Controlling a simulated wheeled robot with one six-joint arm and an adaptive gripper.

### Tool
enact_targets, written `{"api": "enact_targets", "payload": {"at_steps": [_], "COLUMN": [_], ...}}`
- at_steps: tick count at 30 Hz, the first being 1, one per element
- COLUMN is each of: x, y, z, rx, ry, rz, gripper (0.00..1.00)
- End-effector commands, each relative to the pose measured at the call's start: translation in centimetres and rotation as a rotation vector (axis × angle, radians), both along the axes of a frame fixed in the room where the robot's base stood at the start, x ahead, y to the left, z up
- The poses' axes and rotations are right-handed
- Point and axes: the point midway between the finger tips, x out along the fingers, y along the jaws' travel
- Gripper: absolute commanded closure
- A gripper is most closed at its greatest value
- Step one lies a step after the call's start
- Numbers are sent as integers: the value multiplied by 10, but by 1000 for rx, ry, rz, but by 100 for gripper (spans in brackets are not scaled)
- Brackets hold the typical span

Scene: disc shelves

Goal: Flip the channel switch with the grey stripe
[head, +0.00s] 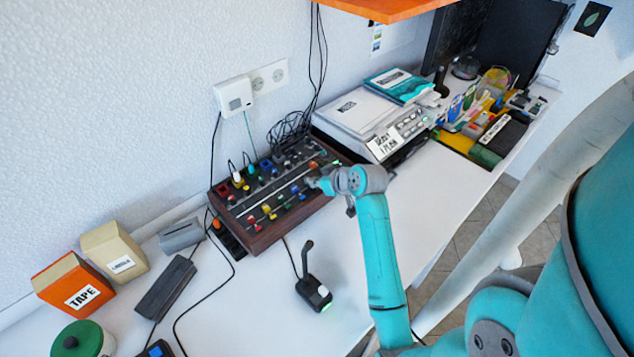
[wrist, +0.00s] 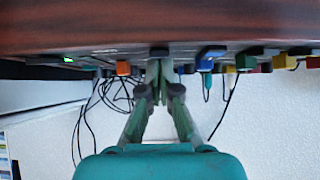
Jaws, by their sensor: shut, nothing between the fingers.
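The mixer (head: 262,238) is a wooden-sided dark box with coloured knobs and switches, standing on the white desk. In the wrist view its wooden edge (wrist: 160,25) runs across the top. My gripper (head: 313,183) is at the mixer's right end, over the panel. In the wrist view my gripper (wrist: 160,72) is shut and empty, its tips right by a small dark switch or knob (wrist: 158,52). I cannot tell whether they touch. An orange cap (wrist: 123,68) is left of the tips and a blue one (wrist: 210,54) right. I cannot make out a grey stripe.
A white device (head: 362,112) with a label stands behind the mixer's right end. A small black stick device (head: 314,291) stands in front. Loose black cables (head: 290,128) lie behind the mixer. Cardboard boxes (head: 112,252) are at the left. An orange shelf (head: 385,8) hangs above.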

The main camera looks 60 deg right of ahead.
Motion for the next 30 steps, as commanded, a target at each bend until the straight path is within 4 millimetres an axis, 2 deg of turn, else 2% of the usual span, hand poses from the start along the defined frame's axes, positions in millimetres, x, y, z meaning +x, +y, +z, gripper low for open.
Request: {"api": "enact_targets", "payload": {"at_steps": [8,20,30], "x": [-1,13,14], "y": [1,-2,-3], "z": [-4,1,3], "rx": [5,5,3], "ry": [6,4,2], "rz": [0,1,-1], "gripper": [100,100,100]}}
